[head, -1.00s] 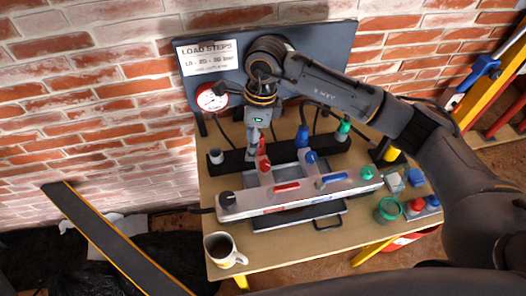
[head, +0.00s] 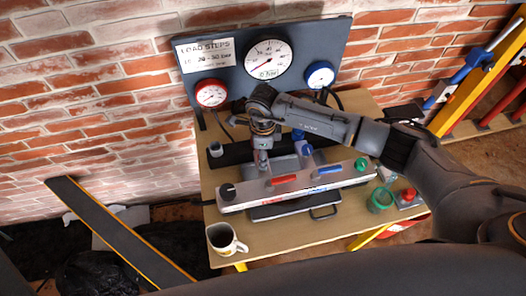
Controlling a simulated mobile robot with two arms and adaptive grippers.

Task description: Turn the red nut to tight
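My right arm comes in from the right, and its gripper (head: 262,160) points down over the left part of the grey fixture (head: 345,181) on the table. The red nut is not clearly visible; the gripper covers the spot where red showed before. Whether the fingers are open or shut around it is too small to tell. A red bar (head: 284,180) lies on the fixture's front, just right of the gripper. A blue bar (head: 328,170) lies further right. My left gripper is not in view.
A panel behind carries a red gauge (head: 211,94), a large white gauge (head: 268,60) and a blue gauge (head: 320,75). A mug (head: 226,240) stands at the table's front left. A green cup (head: 381,200) stands right. The wooden table's front (head: 290,238) is mostly clear.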

